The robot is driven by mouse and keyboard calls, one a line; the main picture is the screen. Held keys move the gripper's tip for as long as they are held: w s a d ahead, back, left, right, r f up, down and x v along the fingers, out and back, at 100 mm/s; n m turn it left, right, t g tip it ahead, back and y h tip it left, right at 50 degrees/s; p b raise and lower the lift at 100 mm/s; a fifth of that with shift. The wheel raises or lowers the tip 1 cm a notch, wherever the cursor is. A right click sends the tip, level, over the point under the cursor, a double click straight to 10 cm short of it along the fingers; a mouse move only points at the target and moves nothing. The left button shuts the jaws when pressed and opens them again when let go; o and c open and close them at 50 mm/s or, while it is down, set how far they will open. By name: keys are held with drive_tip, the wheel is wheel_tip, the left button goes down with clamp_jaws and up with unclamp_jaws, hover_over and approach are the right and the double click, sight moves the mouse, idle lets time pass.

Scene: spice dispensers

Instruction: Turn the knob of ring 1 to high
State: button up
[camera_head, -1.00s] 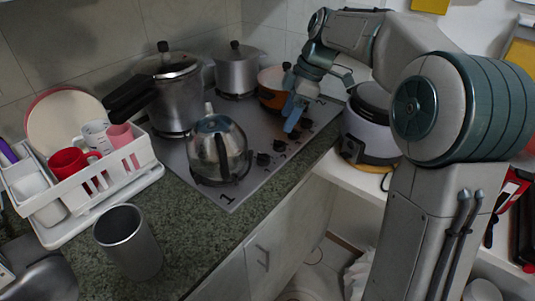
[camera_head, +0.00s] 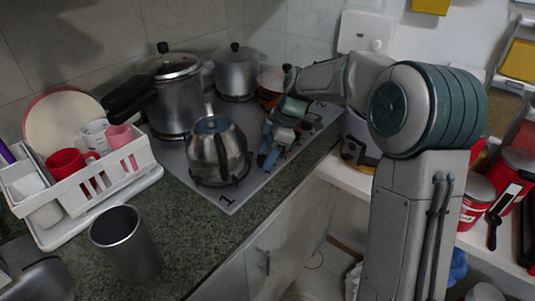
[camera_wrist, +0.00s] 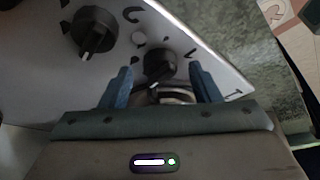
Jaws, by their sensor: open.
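The hob (camera_head: 188,165) is a steel plate with a "1" marked at its near corner. A black knob (camera_wrist: 160,65), the one nearest the end mark in the wrist view, lies between the two blue fingertips of my gripper (camera_wrist: 163,76). My gripper is open, with a gap visible on both sides of the knob. A second black knob (camera_wrist: 92,30) is up and left of it. In the head view my gripper (camera_head: 269,157) is low over the hob's right edge, beside the kettle, and hides the near knobs.
A steel kettle (camera_head: 217,152) stands on the near ring, close left of my gripper. Pots (camera_head: 178,97) stand behind. A white dish rack (camera_head: 100,190) and metal cup (camera_head: 125,243) are on the counter at left.

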drive_tip(key=shift+a+f, duration=0.1)
drive_tip(key=shift+f, duration=0.2)
drive_tip(key=c, duration=1)
drive_tip(key=shift+s+m, duration=0.1)
drive_tip(key=shift+m, duration=0.2)
drive_tip(key=m+b, duration=0.1)
drive_tip(key=m+t+b, duration=0.1)
drive_tip(key=m, duration=0.1)
drive_tip(key=shift+s+f+t+b, duration=0.15)
drive_tip(key=shift+t+b, duration=0.15)
drive_tip(key=shift+b, duration=0.1)
drive_tip(key=m+t+b, duration=0.1)
drive_tip(key=m, duration=0.2)
drive_tip(key=m+t+h+b, duration=0.1)
drive_tip(key=m, duration=0.2)
drive_tip(key=shift+s+a, duration=0.1)
drive_tip(key=shift+s, duration=0.1)
